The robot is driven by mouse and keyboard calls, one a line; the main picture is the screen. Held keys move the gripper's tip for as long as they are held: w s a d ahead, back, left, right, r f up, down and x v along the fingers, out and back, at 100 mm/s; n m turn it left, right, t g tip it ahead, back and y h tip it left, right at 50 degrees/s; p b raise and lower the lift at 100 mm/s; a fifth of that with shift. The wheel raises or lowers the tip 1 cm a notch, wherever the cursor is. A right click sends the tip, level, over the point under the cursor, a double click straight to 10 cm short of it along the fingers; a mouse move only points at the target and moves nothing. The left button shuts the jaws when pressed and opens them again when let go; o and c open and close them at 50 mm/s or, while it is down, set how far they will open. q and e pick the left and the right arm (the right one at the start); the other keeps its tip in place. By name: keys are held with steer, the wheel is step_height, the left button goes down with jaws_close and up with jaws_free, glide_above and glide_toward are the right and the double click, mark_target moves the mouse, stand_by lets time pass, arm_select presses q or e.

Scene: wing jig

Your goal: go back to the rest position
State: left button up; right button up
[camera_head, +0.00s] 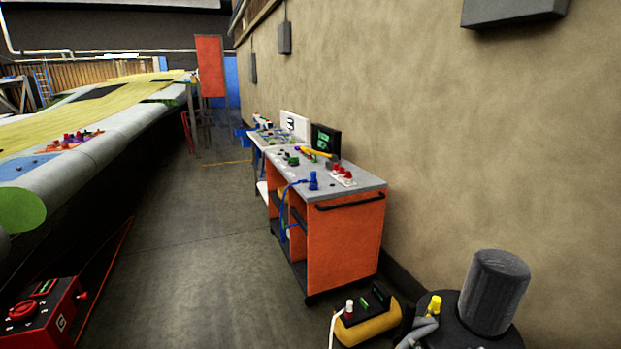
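Neither of my grippers shows in the head view, and no part of my arms can be made out. I hold nothing that is visible. The view looks along an aisle of grey floor (190,250) between a long wing (120,120) on the left and a beige wall (470,130) on the right. I cannot tell from this how my arms are posed.
An orange cart (345,245) with tools on its grey top stands against the wall. A red control box (40,315) is at the lower left. A yellow-black unit (368,322) and a dark cylinder machine (495,290) stand at the lower right. The middle aisle is clear.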

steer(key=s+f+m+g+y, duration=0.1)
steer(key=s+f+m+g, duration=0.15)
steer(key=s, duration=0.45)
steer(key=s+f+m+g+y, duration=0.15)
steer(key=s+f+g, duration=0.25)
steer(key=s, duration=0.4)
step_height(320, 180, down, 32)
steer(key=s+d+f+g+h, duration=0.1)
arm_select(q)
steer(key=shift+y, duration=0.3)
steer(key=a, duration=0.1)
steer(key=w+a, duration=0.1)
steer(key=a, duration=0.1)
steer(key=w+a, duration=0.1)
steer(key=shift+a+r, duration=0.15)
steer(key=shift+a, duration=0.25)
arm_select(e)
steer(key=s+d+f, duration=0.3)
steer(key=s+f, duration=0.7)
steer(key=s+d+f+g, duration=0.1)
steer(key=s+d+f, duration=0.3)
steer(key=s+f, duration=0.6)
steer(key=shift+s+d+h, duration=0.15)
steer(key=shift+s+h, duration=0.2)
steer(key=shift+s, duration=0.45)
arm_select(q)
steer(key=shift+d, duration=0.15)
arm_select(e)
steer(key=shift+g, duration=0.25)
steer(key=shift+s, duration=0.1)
